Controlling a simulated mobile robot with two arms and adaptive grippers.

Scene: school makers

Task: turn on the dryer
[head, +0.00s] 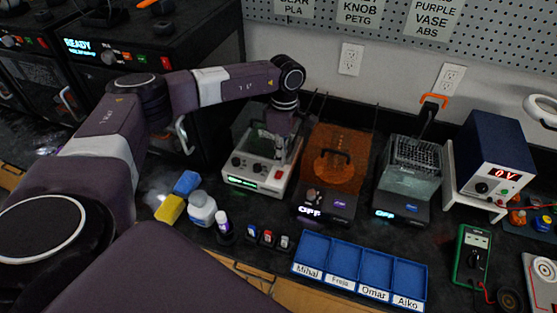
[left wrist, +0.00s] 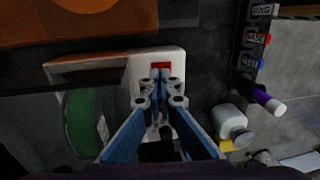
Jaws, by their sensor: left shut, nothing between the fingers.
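A white box with a clear lid (head: 235,181), which looks like the dryer, stands on the dark bench with knobs and a lit green display on its front. The left wrist view shows a green spool (left wrist: 82,122) under its lid and a red switch (left wrist: 160,66) on its white body. My left gripper (head: 279,154) points down over the right part of this box. In the left wrist view its blue fingers (left wrist: 160,77) are shut and empty, with the tips right at the red switch. I cannot tell whether they touch it. My right gripper is out of view.
An orange-lidded unit (head: 343,180) reading OFF stands close to the right, then a grey clear-lidded unit (head: 402,196). A white bottle (head: 201,209), small bottles and a blue labelled tray (head: 408,264) are in front. Dark printers (head: 100,50) stand behind left.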

